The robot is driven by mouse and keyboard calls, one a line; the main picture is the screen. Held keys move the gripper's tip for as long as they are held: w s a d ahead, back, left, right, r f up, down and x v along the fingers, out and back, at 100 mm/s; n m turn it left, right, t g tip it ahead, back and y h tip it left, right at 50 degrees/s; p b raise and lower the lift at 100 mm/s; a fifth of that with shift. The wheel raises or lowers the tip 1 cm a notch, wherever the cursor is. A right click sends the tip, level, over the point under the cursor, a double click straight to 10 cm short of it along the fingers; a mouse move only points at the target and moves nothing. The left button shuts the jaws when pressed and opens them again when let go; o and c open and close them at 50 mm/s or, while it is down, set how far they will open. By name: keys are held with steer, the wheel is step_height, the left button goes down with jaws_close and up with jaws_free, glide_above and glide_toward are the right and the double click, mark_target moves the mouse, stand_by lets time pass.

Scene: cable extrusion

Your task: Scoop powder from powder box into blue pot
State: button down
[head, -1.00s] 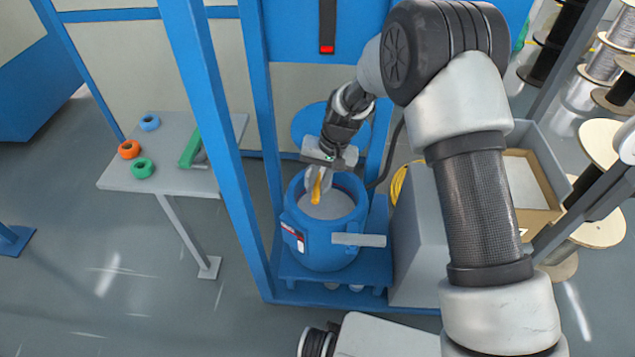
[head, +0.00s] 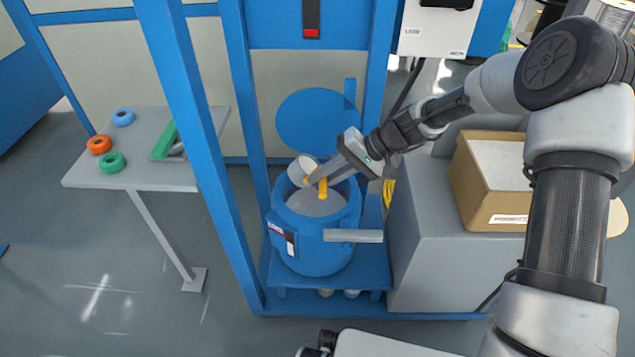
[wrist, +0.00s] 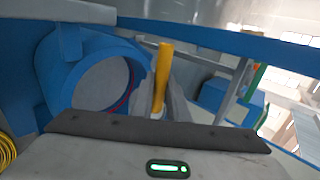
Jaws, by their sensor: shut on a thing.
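The blue pot (head: 312,250) stands open on a blue platform, with a pale grey surface (head: 316,204) inside. It also shows in the wrist view (wrist: 62,75). My gripper (head: 318,180) is shut on a scoop with a pale cup (head: 300,166) and a yellow handle (head: 323,188). The cup is over the back left of the pot's mouth and looks tilted; its contents cannot be made out. In the wrist view the yellow handle (wrist: 162,75) sticks up between the fingers. The powder box (head: 477,196), brown cardboard with a pale surface inside, stands right of the pot.
A blue frame post (head: 193,130) stands left of the pot. The round blue lid (head: 318,128) is behind it, and a grey bar (head: 353,236) projects from its front right. A grey cabinet (head: 430,250) carries the box. A side table (head: 140,178) holds coloured rings.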

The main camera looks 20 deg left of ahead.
steer(key=w+d+f+g+y, duration=0.1)
steer(key=d+f+y, duration=0.3)
steer(key=y, duration=0.3)
steer(key=shift+d+g, duration=0.15)
steer(key=shift+g, duration=0.15)
steer(key=shift+w+p, duration=0.1)
steer(key=shift+p, duration=0.3)
step_height(320, 180, up, 6)
steer(key=t+h+p, duration=0.1)
steer(key=h+p, duration=0.6)
steer(key=p, duration=0.1)
steer(key=t+h+p, duration=0.2)
steer(key=h+p, duration=0.4)
steer(key=p, duration=0.3)
steer(key=shift+f+h, duration=0.1)
steer(key=shift+h, duration=0.3)
steer(key=shift+d, duration=0.1)
